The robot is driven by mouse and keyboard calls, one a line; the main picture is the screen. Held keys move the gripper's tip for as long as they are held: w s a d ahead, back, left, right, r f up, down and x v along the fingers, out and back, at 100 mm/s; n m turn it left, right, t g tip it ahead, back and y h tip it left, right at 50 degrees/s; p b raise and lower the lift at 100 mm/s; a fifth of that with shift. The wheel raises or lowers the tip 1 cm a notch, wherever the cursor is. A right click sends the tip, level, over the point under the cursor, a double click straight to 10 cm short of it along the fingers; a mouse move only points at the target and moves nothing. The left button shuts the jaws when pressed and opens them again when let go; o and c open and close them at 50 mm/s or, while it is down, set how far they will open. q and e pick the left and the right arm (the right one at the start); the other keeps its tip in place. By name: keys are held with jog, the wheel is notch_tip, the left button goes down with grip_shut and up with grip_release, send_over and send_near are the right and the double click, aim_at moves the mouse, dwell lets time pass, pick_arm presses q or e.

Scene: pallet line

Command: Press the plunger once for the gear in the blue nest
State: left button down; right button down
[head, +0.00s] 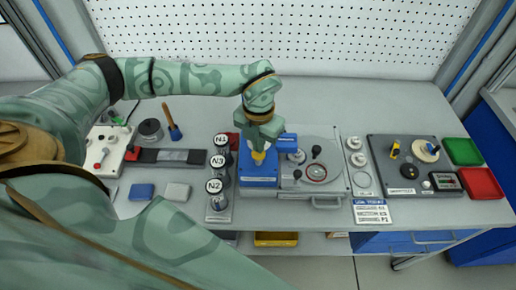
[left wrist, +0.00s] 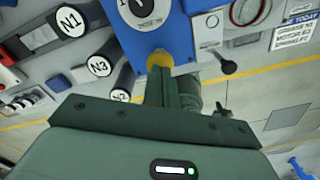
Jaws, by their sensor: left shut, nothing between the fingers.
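My left gripper (head: 258,157) comes down from above over a blue block (head: 258,181), its yellow fingertips shut and empty. In the left wrist view the yellow tips (left wrist: 159,60) are at the near edge of the blue surface (left wrist: 185,42); I cannot tell whether they touch it. A white round piece with a dark middle (left wrist: 141,9) sits on that surface, partly cut off; I cannot tell whether it is the gear. Which part is the plunger is unclear. My right gripper is not seen.
Black cylinders marked N1, N3 and N2 (head: 214,186) stand close left of the block. A dark panel (head: 405,172) with a yellow handle lies to the right, beside green (head: 462,152) and red (head: 480,184) trays. The table's back strip is clear.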

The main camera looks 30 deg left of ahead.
pick_arm(q)
jog(key=shift+f+b, duration=0.95)
jog(key=shift+f, duration=0.75)
jog(key=shift+r, duration=0.1)
notch_tip(320, 180, up, 7)
jog(key=p, duration=0.6)
dwell(0.4)
